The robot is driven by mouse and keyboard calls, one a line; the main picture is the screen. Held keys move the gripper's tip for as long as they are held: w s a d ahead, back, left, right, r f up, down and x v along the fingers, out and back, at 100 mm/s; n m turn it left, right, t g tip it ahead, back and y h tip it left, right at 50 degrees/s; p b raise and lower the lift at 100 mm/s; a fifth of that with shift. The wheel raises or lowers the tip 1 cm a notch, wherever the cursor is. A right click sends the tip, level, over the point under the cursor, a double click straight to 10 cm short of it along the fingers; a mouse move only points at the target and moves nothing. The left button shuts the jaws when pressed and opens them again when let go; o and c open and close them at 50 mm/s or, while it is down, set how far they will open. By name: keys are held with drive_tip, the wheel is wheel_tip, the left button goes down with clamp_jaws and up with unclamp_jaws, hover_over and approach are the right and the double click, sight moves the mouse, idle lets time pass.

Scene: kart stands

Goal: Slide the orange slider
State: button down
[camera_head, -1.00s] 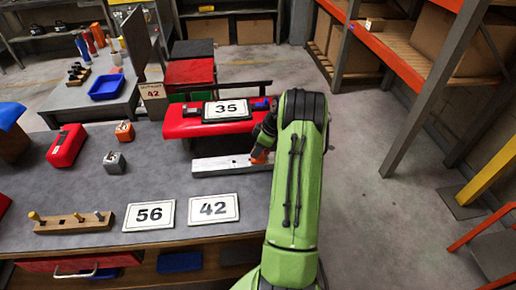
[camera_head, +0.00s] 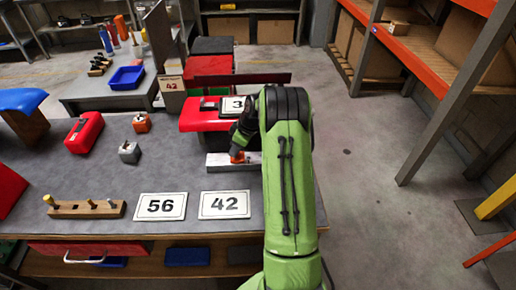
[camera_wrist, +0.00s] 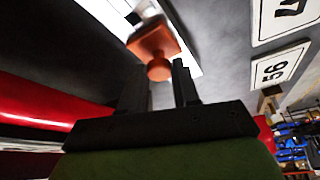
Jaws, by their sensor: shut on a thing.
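The orange slider (camera_head: 237,157) sits on a pale metal rail (camera_head: 217,164) on the grey workbench. It is left of the rail's middle as far as I can judge, since my green arm hides the rail's right end. In the wrist view the orange slider (camera_wrist: 153,40) shows a round knob at the fingertips, and the white rail (camera_wrist: 100,14) runs behind it. My gripper (camera_wrist: 160,78) is shut on the slider's knob, with one dark finger on each side. In the head view my gripper (camera_head: 240,148) is dark and partly hidden by my arm.
White cards marked 56 (camera_head: 160,206) and 42 (camera_head: 224,204) lie in front of the rail. A red block (camera_head: 200,119) with a card on top stands behind it. A wooden peg strip (camera_head: 88,208) lies front left. Open floor (camera_head: 360,190) is at the right.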

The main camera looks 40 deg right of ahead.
hover_over(218, 160)
drive_tip(key=shift+r, duration=0.1)
idle(0.4)
drive_tip(key=c, duration=0.8)
unclamp_jaws()
drive_tip(key=shift+a, duration=0.15)
drive_tip(key=shift+d+r, duration=0.2)
drive_tip(key=p+v, duration=0.2)
drive_tip(key=v, duration=1.3)
drive_tip(key=shift+s, duration=0.1)
